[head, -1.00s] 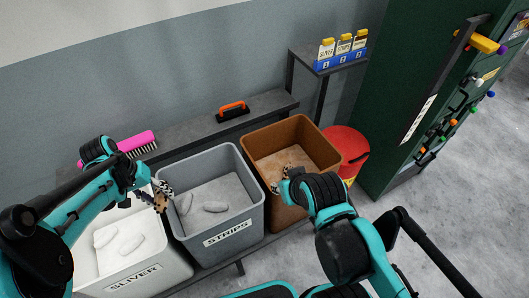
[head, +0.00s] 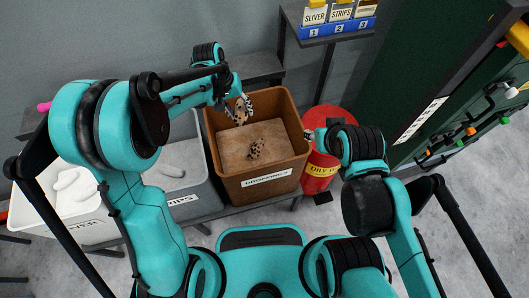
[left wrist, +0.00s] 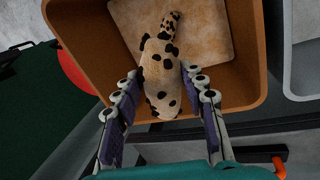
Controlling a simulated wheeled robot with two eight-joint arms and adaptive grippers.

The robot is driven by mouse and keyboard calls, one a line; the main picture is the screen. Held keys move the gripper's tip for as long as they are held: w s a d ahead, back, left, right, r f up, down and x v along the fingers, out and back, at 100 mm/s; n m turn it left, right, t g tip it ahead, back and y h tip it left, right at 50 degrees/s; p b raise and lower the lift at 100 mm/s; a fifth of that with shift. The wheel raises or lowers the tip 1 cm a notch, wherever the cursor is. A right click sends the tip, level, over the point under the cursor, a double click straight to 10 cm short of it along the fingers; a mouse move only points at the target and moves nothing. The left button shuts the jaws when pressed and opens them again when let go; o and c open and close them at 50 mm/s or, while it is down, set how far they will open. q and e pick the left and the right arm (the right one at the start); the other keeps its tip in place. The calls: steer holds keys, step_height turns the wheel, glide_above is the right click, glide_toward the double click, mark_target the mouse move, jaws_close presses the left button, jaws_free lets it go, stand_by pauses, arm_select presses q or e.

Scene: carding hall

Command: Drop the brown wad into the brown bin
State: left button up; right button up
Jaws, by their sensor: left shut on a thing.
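The brown wad, tan with dark spots, is between the fingers of my left gripper (head: 240,108). It shows large in the left wrist view (left wrist: 160,80), between the two finger pads. My left gripper is shut on it and holds it over the back part of the brown bin (head: 232,189). The bin is labelled DROPPINGS, and its wall also shows in the left wrist view (left wrist: 252,82). Another spotted wad (head: 257,149) lies on the bin's tan floor. My right gripper (head: 311,136) is by the bin's right edge, mostly hidden by its own arm.
The grey STRIPS bin (head: 199,207) stands left of the brown bin, and the white SLIVER bin (head: 75,232) is further left. A red drum (head: 318,175) stands close on the right. A rack with labelled cards (head: 340,27) is behind, and a green cabinet (head: 400,90) is at right.

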arm_select(q)
steer(key=d, duration=0.1)
steer(key=d+f, duration=0.1)
steer(key=shift+w+d, duration=0.15)
steer(key=shift+d, duration=0.2)
steer(key=a+b+x, duration=0.1)
steer(key=b+x, duration=0.3)
steer(key=x, duration=0.1)
steer(key=shift+f, duration=0.55)
steer(key=o, duration=1.2)
steer(key=v, duration=1.2)
